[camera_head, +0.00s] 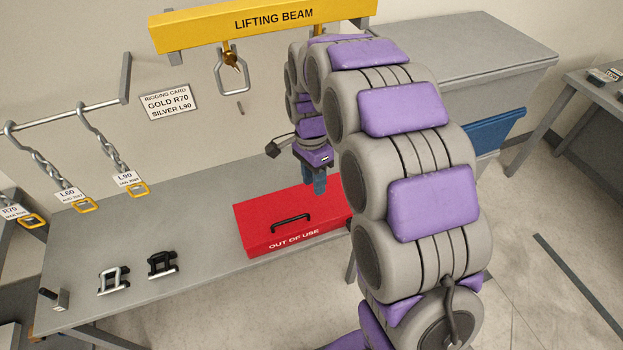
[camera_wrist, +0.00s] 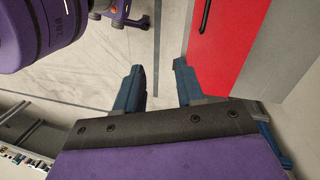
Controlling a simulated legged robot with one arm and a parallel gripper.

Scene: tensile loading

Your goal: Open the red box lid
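The red box (camera_head: 285,212) marked "OUT OF USE" sits on the grey table, its lid down and a black handle (camera_head: 291,222) on top. My gripper (camera_head: 316,186) is over the right part of the box in the head view, pointing down. In the wrist view my gripper (camera_wrist: 160,78) has its two blue fingers apart with nothing between them. The red box (camera_wrist: 232,40) shows at the upper right there, beside the right finger. I cannot tell whether the finger touches it. My arm hides the box's right end in the head view.
A yellow lifting beam (camera_head: 262,24) hangs above. Chains with tags (camera_head: 125,180) hang at the left.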

